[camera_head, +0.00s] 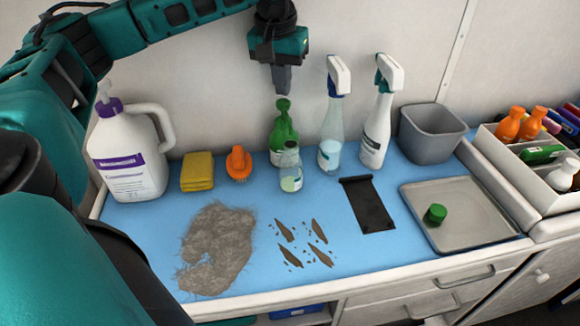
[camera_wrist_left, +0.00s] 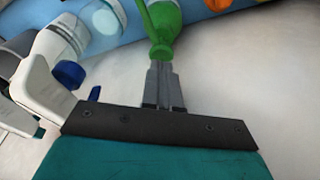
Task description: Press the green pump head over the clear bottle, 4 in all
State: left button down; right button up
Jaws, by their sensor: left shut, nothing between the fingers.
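The green pump bottle (camera_head: 283,130) stands on the blue mat, behind the clear bottle (camera_head: 291,168), which holds a little pale liquid. My left gripper (camera_head: 284,90) points down, shut and empty, just above the green pump head (camera_head: 283,104). In the left wrist view the shut fingertips (camera_wrist_left: 160,72) are close to the green pump head (camera_wrist_left: 160,48); I cannot tell whether they touch. The clear bottle's base is in plain view in the head view, in front of the green bottle. My right gripper is not in view.
Two spray bottles (camera_head: 333,125) stand right of the pump, with a grey bin (camera_head: 432,133) beyond. A large white jug (camera_head: 128,155), yellow cloth (camera_head: 197,172) and orange brush (camera_head: 239,163) stand left. Fur (camera_head: 220,243) lies in front. A tray (camera_head: 470,222) holds a green cap (camera_head: 435,214).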

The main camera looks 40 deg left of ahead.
pick_arm(q)
jog(key=shift+f, duration=0.1)
jog(key=shift+f+b, duration=0.55)
jog(key=shift+f, duration=0.8)
jog(key=shift+s, duration=0.1)
jog(key=shift+r+p, duration=1.1)
jog(key=shift+r, duration=0.35)
